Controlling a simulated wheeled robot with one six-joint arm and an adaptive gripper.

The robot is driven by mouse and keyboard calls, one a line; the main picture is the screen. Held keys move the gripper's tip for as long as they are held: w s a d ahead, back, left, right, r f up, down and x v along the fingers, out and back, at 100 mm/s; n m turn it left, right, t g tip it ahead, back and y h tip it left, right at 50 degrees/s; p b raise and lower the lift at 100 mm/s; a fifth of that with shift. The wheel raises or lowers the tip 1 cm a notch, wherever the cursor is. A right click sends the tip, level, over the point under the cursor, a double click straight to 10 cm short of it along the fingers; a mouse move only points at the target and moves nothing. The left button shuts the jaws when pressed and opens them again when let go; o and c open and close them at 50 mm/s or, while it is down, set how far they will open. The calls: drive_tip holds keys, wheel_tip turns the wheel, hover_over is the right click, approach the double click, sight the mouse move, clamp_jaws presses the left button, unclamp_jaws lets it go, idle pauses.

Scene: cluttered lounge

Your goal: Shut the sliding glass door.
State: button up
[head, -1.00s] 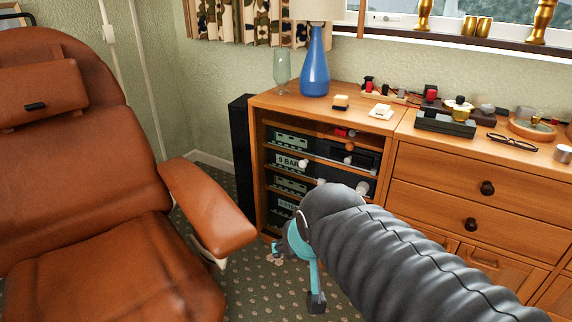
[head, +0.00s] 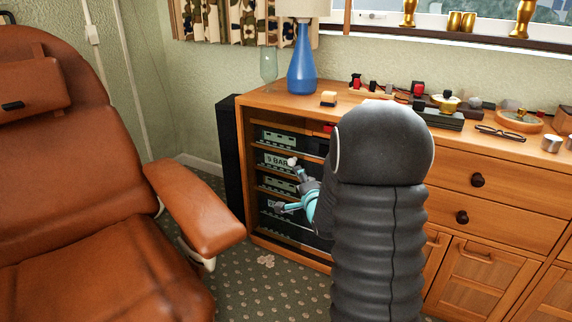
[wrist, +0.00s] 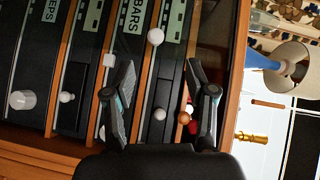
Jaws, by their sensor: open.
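The wooden cabinet (head: 287,248) has an open-looking front with several shelves, and its sliding glass door is clear and hard to make out. My gripper (head: 285,188) is open in front of the cabinet's shelves in the head view, with my forearm hiding the right part of the front. In the wrist view my gripper (wrist: 160,68) has its two fingers apart and nothing between them is visibly held. A white round knob (wrist: 155,37) shows just ahead of and between the fingertips. I cannot tell whether either finger touches anything.
A blue lamp (head: 301,62) and a green glass vase (head: 268,65) stand on the cabinet top, with several small things to their right. A brown leather armchair (head: 195,205) stands close on the left. A black speaker (head: 231,160) is left of the cabinet. Carpet is clear between.

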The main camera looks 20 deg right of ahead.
sight(292, 164)
drive_tip(key=shift+m+t, duration=0.6)
drive_tip(key=shift+m, duration=0.3)
drive_tip(key=w+d, duration=0.1)
drive_tip(key=w, duration=0.3)
drive_tip(key=w+d+f, duration=0.1)
drive_tip(key=w, duration=0.4)
drive_tip(key=w+d+f, duration=0.1)
drive_tip(key=w, duration=0.4)
drive_tip(key=shift+w+d+f, duration=0.1)
drive_tip(key=shift+w+d, duration=0.1)
clamp_jaws()
